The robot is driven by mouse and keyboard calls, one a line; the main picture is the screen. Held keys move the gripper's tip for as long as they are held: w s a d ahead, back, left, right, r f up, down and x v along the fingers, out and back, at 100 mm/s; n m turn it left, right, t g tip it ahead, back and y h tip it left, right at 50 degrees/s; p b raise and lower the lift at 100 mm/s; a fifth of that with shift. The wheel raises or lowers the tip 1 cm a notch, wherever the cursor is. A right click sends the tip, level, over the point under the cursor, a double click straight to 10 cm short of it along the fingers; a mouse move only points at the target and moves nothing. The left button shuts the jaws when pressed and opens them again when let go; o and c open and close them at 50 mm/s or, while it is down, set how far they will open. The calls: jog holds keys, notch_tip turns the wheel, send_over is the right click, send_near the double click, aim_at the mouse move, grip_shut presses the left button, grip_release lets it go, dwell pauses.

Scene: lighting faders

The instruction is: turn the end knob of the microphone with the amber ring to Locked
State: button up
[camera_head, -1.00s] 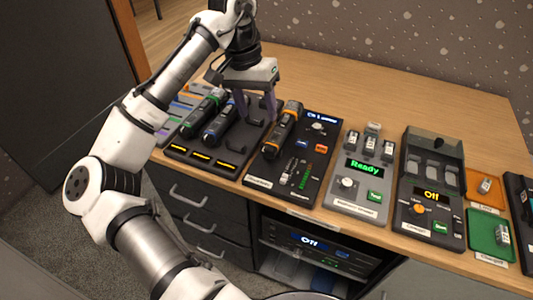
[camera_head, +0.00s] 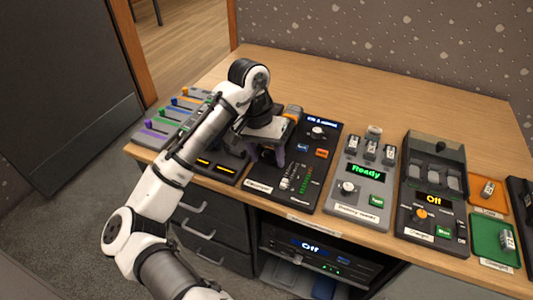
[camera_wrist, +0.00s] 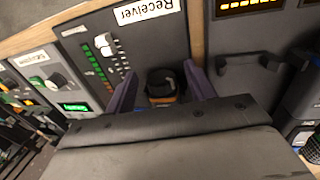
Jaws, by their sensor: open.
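The microphone with the amber ring (camera_head: 293,112) lies on the dark receiver panel (camera_head: 318,172). In the head view my gripper hides most of it, and only its amber far part shows. In the wrist view its dark round end (camera_wrist: 160,77) with an amber band lies between my fingers. My gripper (camera_head: 267,156) is open and stands over the microphone's near end, with one finger on each side. In the wrist view the fingers of my gripper (camera_wrist: 160,72) show gaps to the knob. I cannot read any mark on the knob.
A dark cradle tray (camera_head: 222,168) with amber displays lies to the left, partly behind my arm. A fader panel (camera_head: 165,120) with coloured caps is beyond it. A grey battery tester (camera_head: 363,182) reading "Ready" and a dark charger (camera_head: 433,190) stand to the right.

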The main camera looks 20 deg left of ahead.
jog(key=c, duration=1)
jog(key=y+p, duration=0.1)
jog(key=r+y+p, duration=0.1)
jog(key=p, duration=0.1)
jog(key=shift+d, duration=0.2)
jog(key=shift+d+f+y+p, duration=0.15)
jog(key=shift+f+y+p, duration=0.05)
jog(key=shift+y+p, duration=0.9)
jog(key=shift+f+y+p, duration=0.3)
jog(key=shift+f+y, duration=0.05)
jog(key=shift+y, duration=0.35)
jog(key=o, duration=1)
jog(key=shift+r, duration=0.1)
